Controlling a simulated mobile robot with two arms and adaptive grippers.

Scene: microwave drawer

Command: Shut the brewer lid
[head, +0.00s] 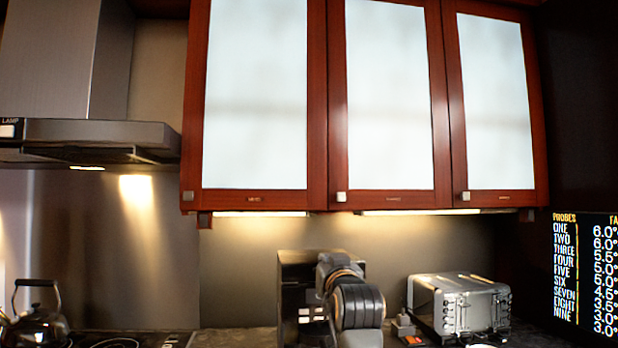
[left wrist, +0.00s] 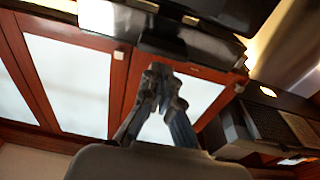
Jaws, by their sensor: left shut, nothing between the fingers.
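The brewer (head: 292,290) is a dark boxy machine with small light buttons, on the counter at the lower middle of the head view. My left gripper (head: 328,264) and its wrist stand in front of it and hide its right part. I cannot tell the lid's position from the head view. In the left wrist view a dark panel with a silvery strip, likely part of the brewer (left wrist: 220,14), lies at the top, beyond the fingers. The left gripper (left wrist: 158,72) is shut and empty there; I cannot tell whether it touches the brewer. My right gripper is not in view.
A silver toaster (head: 465,305) stands right of the brewer, with a small item (head: 403,325) between them. A kettle (head: 38,325) is at the far left, under the range hood (head: 90,135). Wall cabinets (head: 318,110) hang above. Counter left of the brewer looks clear.

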